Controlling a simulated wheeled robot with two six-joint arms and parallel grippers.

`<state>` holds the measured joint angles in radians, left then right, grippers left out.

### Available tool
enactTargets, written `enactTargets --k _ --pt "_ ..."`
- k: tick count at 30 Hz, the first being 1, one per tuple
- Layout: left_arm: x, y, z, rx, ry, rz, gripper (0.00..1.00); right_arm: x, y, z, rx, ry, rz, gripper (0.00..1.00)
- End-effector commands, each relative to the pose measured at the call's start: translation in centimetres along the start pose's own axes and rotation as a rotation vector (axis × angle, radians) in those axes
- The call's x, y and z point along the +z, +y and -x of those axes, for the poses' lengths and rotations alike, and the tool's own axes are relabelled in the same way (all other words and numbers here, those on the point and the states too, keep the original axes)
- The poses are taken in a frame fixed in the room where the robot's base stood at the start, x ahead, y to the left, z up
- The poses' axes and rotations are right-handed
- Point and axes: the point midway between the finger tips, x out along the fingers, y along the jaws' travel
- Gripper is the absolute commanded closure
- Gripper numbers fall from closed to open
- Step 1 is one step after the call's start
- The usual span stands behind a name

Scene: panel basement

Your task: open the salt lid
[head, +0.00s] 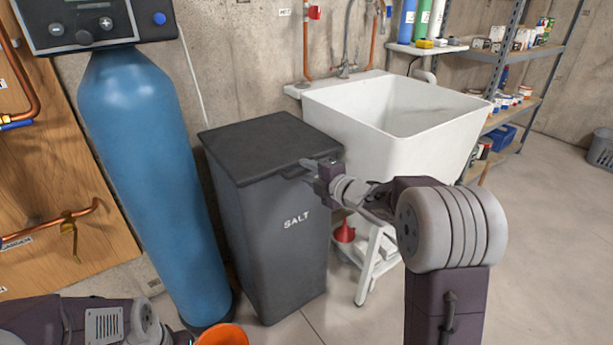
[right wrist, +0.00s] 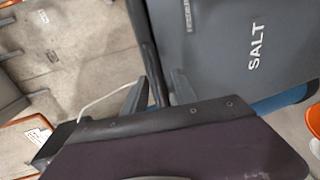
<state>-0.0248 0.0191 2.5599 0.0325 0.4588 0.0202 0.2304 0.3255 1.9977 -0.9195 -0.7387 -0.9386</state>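The salt bin (head: 268,245) is a tall dark grey box marked SALT, standing upright on the floor; it also shows in the right wrist view (right wrist: 215,60). Its flat black lid (head: 265,142) lies closed on top. My right gripper (head: 306,167) is at the lid's front edge. In the right wrist view, its two fingers (right wrist: 158,95) stand apart on either side of the lid's dark edge (right wrist: 146,45), with small gaps visible. My left arm shows at the bottom left of the head view, but its gripper is out of sight.
A blue tank (head: 145,170) stands close to the bin's left. A white sink (head: 385,130) stands to its right, with a red funnel (head: 344,233) below. An orange bucket (head: 222,335) is at the bottom edge.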

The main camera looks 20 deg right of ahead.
Motion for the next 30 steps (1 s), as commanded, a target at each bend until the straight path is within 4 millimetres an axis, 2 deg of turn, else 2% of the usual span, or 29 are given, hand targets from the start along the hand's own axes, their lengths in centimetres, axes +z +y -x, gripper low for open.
enactTargets --k 3,10,11,14,15,30 --pt "0.03 0.0 -0.28 0.0 0.0 0.0 0.64 -0.04 -0.06 -0.93 0.0 0.001 0.0 0.66" --pt "0.03 0.0 -0.24 0.0 0.0 0.0 0.64 -0.01 0.05 -1.06 0.0 0.0 0.0 0.66" --pt "0.03 0.0 -0.24 0.0 0.0 0.0 0.64 -0.01 0.05 -1.05 0.0 0.0 0.0 0.69" --pt "0.03 0.0 -0.24 0.0 0.0 0.0 0.64 0.0 0.04 -1.04 0.0 -0.001 -0.001 0.97" --pt "0.03 0.0 -0.24 0.0 0.0 0.0 0.64 0.0 0.04 -1.04 0.0 -0.001 -0.001 1.0" --pt "0.03 0.0 -0.25 0.0 0.0 0.0 0.64 0.0 0.01 -1.02 -0.001 -0.001 -0.001 1.0"
